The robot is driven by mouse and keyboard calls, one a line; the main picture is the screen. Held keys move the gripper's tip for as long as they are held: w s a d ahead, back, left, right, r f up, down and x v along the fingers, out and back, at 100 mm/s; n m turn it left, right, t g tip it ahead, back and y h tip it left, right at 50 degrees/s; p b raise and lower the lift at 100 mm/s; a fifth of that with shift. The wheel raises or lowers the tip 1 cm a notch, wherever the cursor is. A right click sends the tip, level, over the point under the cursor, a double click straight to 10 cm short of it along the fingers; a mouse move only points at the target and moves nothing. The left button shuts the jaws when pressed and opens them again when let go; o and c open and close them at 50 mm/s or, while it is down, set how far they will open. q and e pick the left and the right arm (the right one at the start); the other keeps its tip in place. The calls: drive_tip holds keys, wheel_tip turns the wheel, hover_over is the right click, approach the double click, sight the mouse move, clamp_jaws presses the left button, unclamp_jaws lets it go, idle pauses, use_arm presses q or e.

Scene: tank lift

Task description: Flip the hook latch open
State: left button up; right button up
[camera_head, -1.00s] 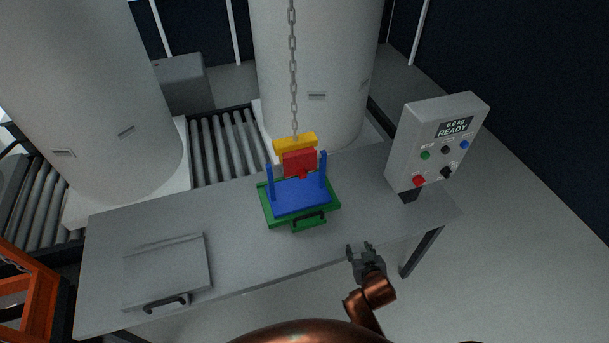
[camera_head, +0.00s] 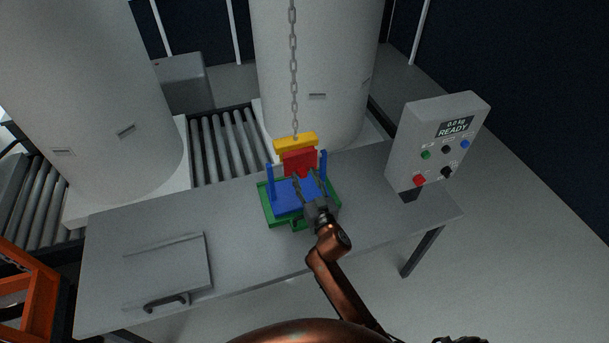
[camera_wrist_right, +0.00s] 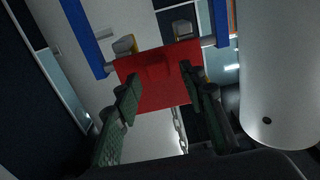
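The red block (camera_head: 299,158), which appears to carry the hook latch, hangs under a yellow bar (camera_head: 295,142) on a chain. It sits between the upright posts of a blue cradle (camera_head: 284,199) on a green base (camera_head: 268,216). I cannot clearly make out a separate latch. My right gripper (camera_head: 309,180) is over the cradle, its fingers pointing at the red block. In the right wrist view the gripper (camera_wrist_right: 160,80) is open, its two fingers apart with the red block (camera_wrist_right: 158,88) ahead between them. Contact cannot be told.
The chain (camera_head: 293,70) runs up from the yellow bar. A control box (camera_head: 437,140) reading "0.0 kg READY" stands at the table's right. A flat panel with a handle (camera_head: 165,301) lies at the left of the grey table (camera_head: 235,240). Large white tanks (camera_head: 315,70) stand behind.

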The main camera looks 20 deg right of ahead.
drive_tip(key=shift+w, duration=0.65)
drive_tip(key=shift+c, duration=0.6)
clamp_jaws()
